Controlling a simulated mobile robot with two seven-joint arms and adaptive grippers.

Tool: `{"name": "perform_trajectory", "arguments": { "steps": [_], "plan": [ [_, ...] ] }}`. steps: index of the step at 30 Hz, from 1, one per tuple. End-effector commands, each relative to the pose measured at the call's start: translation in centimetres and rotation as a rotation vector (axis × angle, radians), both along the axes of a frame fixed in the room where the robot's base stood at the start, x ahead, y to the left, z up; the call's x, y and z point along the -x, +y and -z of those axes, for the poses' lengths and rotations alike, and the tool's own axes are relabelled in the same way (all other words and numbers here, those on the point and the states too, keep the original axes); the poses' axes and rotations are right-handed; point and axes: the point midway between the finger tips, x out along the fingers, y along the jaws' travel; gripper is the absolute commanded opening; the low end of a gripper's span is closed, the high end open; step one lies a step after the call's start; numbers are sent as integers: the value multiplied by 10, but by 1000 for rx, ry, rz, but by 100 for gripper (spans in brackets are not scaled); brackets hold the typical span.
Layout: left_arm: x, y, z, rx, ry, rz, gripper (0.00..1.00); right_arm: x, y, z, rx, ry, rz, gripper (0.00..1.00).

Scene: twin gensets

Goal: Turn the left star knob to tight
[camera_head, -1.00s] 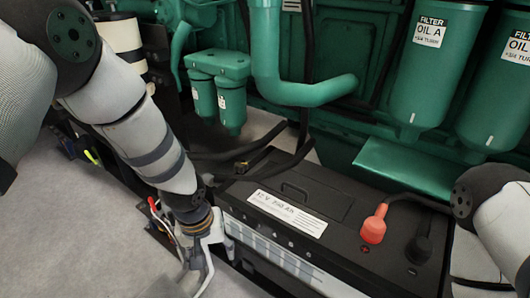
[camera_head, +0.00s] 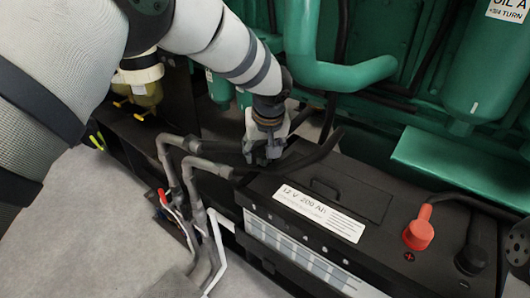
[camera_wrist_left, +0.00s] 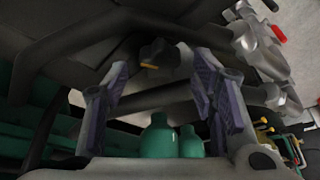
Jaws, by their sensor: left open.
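In the left wrist view, a dark star knob (camera_wrist_left: 157,55) with a small yellow mark shows between the tips of my left gripper (camera_wrist_left: 159,72). The two purple-grey fingers stand apart, one on each side of it, with gaps visible; contact cannot be told. In the head view my left gripper (camera_head: 264,152) points down at the back left corner of the black battery (camera_head: 345,192), among black cables. The knob is hidden there behind the gripper. My right gripper is out of view.
Grey pipe-like hoses (camera_head: 190,165) rise close on the left of the gripper. A black cable (camera_head: 300,160) runs just right of it. A red terminal cap (camera_head: 419,228) stands on the battery's right part. Green filters (camera_head: 478,60) and a green pipe (camera_head: 330,70) are behind. Grey floor lies front left.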

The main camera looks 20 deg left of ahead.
Motion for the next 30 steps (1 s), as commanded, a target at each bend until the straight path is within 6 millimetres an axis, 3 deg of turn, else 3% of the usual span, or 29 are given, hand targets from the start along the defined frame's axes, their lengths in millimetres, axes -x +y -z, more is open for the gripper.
{"name": "perform_trajectory", "arguments": {
  "steps": [3,11,18,30],
  "plan": [
    [-4,2,11,1,0,0,52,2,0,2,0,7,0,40],
    [-5,2,12,1,-3,1,52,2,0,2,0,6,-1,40],
    [-5,2,12,0,-2,2,4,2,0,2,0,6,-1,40],
    [-5,3,11,0,-2,65,4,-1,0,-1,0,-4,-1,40]
  ]
}}
